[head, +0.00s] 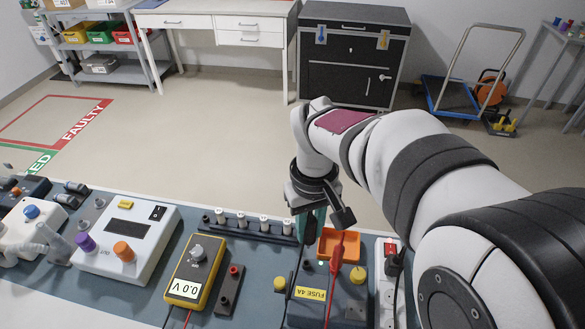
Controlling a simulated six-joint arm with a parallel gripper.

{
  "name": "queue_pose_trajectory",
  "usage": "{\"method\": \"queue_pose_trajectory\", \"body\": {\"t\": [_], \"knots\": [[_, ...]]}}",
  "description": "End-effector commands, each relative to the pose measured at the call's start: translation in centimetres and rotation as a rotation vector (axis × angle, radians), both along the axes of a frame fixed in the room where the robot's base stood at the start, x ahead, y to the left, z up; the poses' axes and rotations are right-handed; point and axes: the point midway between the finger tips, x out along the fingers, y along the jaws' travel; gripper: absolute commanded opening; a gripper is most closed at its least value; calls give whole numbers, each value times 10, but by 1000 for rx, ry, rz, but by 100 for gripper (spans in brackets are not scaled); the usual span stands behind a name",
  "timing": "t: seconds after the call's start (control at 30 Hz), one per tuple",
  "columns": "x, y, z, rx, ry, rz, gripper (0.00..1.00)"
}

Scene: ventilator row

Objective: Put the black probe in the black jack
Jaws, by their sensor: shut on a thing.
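My gripper (311,225) points down at the bench's back edge, left of the orange tray, with teal fingers. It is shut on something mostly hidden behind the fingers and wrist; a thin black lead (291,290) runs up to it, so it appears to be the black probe. The contact of its tip with anything below cannot be made out. A small dark block (229,288) beside the yellow multimeter (196,270) carries a red jack (235,270) at its far end and a dark round spot, likely the black jack (225,300), nearer.
A grey box labelled FUSE 4A (345,300) has yellow knobs, an orange tray (340,240) and a red probe (357,275) on it. A row of white-topped posts (250,222) stands behind the multimeter. A white instrument (125,235) is left; a power strip (388,290) is right.

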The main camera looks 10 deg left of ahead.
Motion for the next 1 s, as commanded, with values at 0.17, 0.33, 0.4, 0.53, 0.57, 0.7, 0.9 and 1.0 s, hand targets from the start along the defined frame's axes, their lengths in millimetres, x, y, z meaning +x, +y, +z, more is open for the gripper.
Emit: {"method": "queue_pose_trajectory", "body": {"t": [0.17, 0.33, 0.4, 0.53, 0.57, 0.7, 0.9, 1.0], "knots": [[-1, 0, -19, -1, 2, 3, 0], [-1, 1, -38, -1, 3, 3, 0], [-1, 1, -45, -1, 3, 3, 0], [0, 1, -54, 0, 2, 2, 0], [0, 1, -56, 0, 1, 3, 0], [0, 1, -60, 0, 1, 3, 0], [0, 1, -60, 0, 0, 3, 0], [0, 1, -60, 0, 0, 3, 0]]}}
